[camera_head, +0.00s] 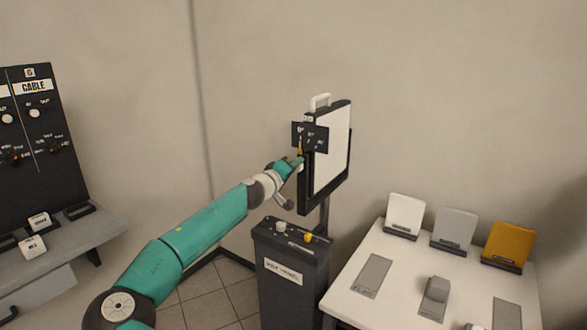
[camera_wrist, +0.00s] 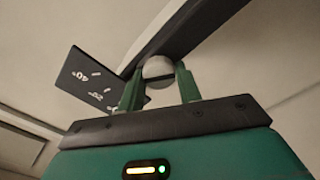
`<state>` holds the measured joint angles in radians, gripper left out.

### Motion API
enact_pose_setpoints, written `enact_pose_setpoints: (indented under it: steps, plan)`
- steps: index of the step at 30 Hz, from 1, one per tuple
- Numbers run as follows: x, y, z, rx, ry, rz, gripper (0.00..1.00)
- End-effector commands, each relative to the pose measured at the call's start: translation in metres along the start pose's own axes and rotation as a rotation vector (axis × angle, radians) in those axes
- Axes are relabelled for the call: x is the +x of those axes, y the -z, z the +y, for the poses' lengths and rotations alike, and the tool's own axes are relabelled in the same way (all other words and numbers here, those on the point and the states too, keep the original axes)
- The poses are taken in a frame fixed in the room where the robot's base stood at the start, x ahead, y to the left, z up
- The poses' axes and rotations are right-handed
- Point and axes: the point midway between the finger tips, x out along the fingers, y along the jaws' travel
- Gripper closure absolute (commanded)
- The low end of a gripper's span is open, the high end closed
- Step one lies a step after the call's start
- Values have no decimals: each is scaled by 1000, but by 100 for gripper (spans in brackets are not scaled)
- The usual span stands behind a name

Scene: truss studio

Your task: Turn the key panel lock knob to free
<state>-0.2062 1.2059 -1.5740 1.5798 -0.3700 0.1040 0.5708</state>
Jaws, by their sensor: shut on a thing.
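The key panel (camera_head: 332,150) is a white board in a black frame on a dark post, tilted, with a pale handle on top. A black scale plate (camera_head: 318,142) with white marks is at its upper left side; it also shows in the wrist view (camera_wrist: 88,80), where one mark reads like 40°. The lock knob (camera_wrist: 158,68) is round and pale with a dark band, seen between my two green fingers in the wrist view. My gripper (camera_head: 296,164) is shut on it at the panel's left side. In the head view my gripper hides the knob.
A dark pedestal (camera_head: 290,262) with a white knob and a yellow knob stands below the panel. A white table (camera_head: 400,270) with white, grey and yellow plates is at right. A dark cable board (camera_head: 40,130) and grey shelf (camera_head: 90,236) are at left.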

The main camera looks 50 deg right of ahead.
Motion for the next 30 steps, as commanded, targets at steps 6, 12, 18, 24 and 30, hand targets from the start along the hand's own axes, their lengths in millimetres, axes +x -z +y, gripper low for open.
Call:
enact_pose_setpoints:
  steps: [6, 12, 18, 24, 30]
  plan:
    - [0, -1, -1, -1, 1, -2, 88]
    - [0, -1, -1, -1, 1, -2, 46]
    - [0, 0, 0, 0, 0, -1, 46]
    - [-6, 0, -1, 0, 1, -1, 46]
    - [-37, 1, -2, -1, 2, 1, 46]
